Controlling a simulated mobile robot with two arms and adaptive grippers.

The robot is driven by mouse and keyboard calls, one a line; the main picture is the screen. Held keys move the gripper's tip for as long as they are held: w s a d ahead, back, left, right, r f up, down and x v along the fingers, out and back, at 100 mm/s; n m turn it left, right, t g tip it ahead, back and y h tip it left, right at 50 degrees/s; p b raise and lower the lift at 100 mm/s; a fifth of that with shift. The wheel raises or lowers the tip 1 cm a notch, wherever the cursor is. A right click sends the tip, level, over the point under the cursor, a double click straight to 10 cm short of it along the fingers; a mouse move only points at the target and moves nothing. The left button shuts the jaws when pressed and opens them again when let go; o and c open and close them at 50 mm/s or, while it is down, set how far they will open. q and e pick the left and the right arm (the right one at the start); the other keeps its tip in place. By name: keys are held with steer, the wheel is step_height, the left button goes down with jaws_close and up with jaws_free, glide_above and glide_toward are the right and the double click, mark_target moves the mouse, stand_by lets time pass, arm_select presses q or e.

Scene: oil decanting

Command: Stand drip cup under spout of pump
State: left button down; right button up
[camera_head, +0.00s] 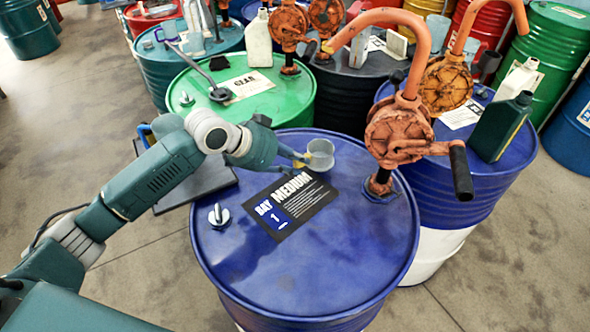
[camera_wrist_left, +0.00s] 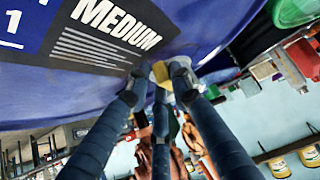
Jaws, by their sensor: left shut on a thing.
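The drip cup, a small grey metal cup (camera_head: 320,154), is upright at the back of the front blue drum top (camera_head: 330,255). My left gripper (camera_head: 303,159) reaches it from the left, with its fingers shut on the cup. I cannot tell whether the cup's base touches the drum. The rusty orange pump (camera_head: 397,132) stands on the drum, right of the cup. Its curved spout (camera_head: 378,17) arches left and ends above the cup in the picture. In the left wrist view the fingers (camera_wrist_left: 160,78) close around the partly hidden cup (camera_wrist_left: 180,66). My right gripper is not in view.
A black "MEDIUM" label (camera_head: 291,206) and a bung cap (camera_head: 218,216) are on the drum top. The pump's black crank handle (camera_head: 461,171) sticks out right. A green drum (camera_head: 290,92) stands behind; a dark green bottle (camera_head: 502,127) stands right. The drum's front top is clear.

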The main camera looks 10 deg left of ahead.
arm_select(q)
step_height(320, 180, down, 3)
steer(key=shift+f, duration=0.35)
steer(key=c, duration=1.8)
jaws_free()
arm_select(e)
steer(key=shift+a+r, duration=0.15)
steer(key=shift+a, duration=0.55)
arm_select(q)
steer(key=shift+r, duration=0.2)
steer(key=shift+s+a+r, duration=0.2)
steer(key=shift+a, duration=0.05)
steer(key=b+v, duration=0.1)
steer(key=v, duration=1)
steer(key=shift+s+r, duration=0.1)
steer(key=shift+s, duration=0.1)
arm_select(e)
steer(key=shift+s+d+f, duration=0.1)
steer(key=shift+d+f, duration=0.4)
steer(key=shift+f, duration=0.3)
